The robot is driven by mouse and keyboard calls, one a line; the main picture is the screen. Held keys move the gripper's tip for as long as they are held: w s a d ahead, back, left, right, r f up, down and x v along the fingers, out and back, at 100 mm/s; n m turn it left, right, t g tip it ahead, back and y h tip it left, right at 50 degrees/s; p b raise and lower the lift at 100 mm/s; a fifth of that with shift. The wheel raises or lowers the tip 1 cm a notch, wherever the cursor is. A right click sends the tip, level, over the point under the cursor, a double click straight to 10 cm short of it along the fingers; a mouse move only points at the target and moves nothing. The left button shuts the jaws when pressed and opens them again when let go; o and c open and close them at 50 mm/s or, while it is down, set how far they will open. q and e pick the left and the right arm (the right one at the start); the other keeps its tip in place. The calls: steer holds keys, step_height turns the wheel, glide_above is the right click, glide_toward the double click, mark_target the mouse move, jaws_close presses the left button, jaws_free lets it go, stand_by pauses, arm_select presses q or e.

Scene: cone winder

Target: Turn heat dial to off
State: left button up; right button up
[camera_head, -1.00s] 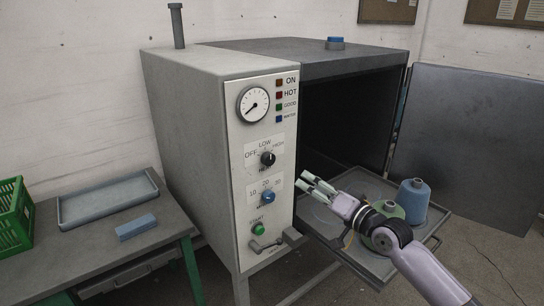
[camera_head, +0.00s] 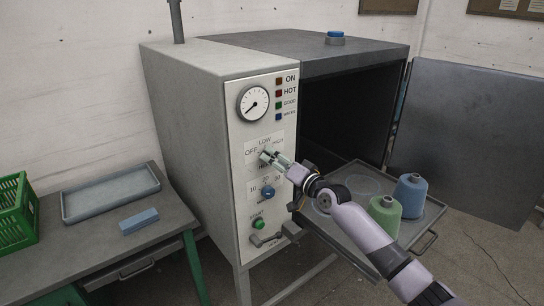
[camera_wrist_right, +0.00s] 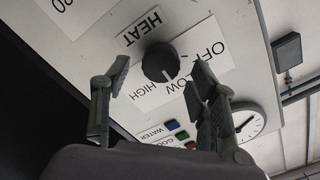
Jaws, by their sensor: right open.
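The heat dial (camera_wrist_right: 160,62) is a round black knob on a white label with OFF, LOW and HIGH, upside down in the right wrist view. My right gripper (camera_wrist_right: 159,74) is open, with one finger on each side of the dial. I cannot tell whether the fingers touch it. In the head view my right gripper (camera_head: 268,158) is at the heat label (camera_head: 252,152) and covers the dial. My left gripper is not in view.
Below on the panel are a blue dial (camera_head: 268,192), a green start button (camera_head: 259,224) and a lever (camera_head: 268,238). A gauge (camera_head: 253,103) is above. Blue (camera_head: 411,194) and green (camera_head: 385,216) cones stand on the pulled-out tray (camera_head: 437,210) at right.

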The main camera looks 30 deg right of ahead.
steer(key=shift+w+a, duration=0.1)
steer(key=shift+w, duration=1.05)
steer(key=c, duration=1.2)
steer(key=shift+o, duration=0.2)
steer(key=shift+f, duration=0.1)
steer(key=shift+a+n+b, duration=0.1)
steer(key=shift+n+b, duration=1.75)
steer(key=shift+n, duration=4.15)
